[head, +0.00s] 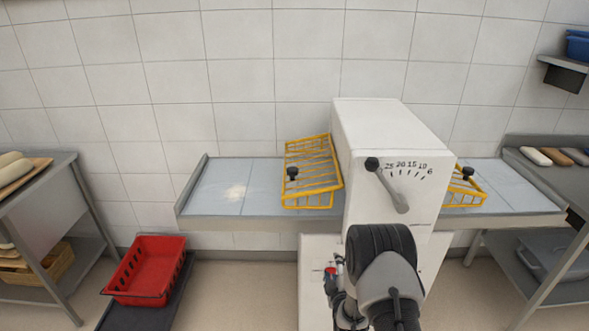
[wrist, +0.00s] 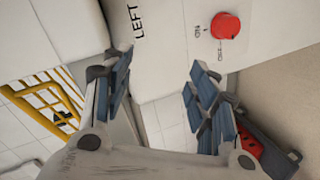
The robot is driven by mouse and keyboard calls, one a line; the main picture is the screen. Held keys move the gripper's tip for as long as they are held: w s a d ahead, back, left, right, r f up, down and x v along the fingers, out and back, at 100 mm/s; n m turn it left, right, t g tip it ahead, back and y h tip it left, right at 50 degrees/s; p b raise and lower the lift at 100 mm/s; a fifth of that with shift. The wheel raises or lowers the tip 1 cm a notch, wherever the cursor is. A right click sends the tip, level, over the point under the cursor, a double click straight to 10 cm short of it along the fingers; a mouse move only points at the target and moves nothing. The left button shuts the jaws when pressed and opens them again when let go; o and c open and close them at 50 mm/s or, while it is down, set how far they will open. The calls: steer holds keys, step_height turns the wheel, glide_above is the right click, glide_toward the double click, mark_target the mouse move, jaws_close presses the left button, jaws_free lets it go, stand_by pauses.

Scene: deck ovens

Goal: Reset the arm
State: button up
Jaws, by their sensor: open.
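My gripper (wrist: 158,85) is open, with its two blue-padded fingers apart and nothing between them. In the wrist view it is in front of the white machine's lower body, below a red round switch (wrist: 225,25) marked ON and OFF and the word LEFT. In the head view my arm stands in front of the white machine (head: 390,130). My gripper is mostly hidden there behind my arm, low on the machine's front. A grey lever (head: 388,185) with a black knob slants across a numbered dial on the machine.
Yellow wire guards (head: 313,172) stand on both sides of the machine over a grey bed (head: 225,190). A red crate (head: 146,268) sits on a dark low base at left. Steel tables with bread (head: 20,172) and other items flank the sides. Some floor shows between them.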

step_height(320, 180, up, 14)
steer(key=m+g, duration=0.2)
steer(key=m, duration=0.1)
steer(key=s+r+m+g, duration=0.25)
steer(key=s+r, duration=0.55)
steer(key=r, duration=0.4)
steer(key=s+r+m+g, duration=0.1)
steer(key=s+r+m, duration=0.1)
steer(key=s, duration=0.9)
steer(key=s+r+m+g, duration=0.2)
steer(key=s+r+m, duration=0.1)
steer(key=s, duration=0.9)
steer(key=s+r+m+g, duration=0.2)
steer(key=s+r, duration=0.1)
steer(key=s, duration=0.8)
steer(key=shift+s+d+r+m, duration=0.15)
steer(key=shift+s+d+m, duration=0.1)
steer(key=shift+s+m, duration=0.15)
steer(key=shift+c, duration=0.3)
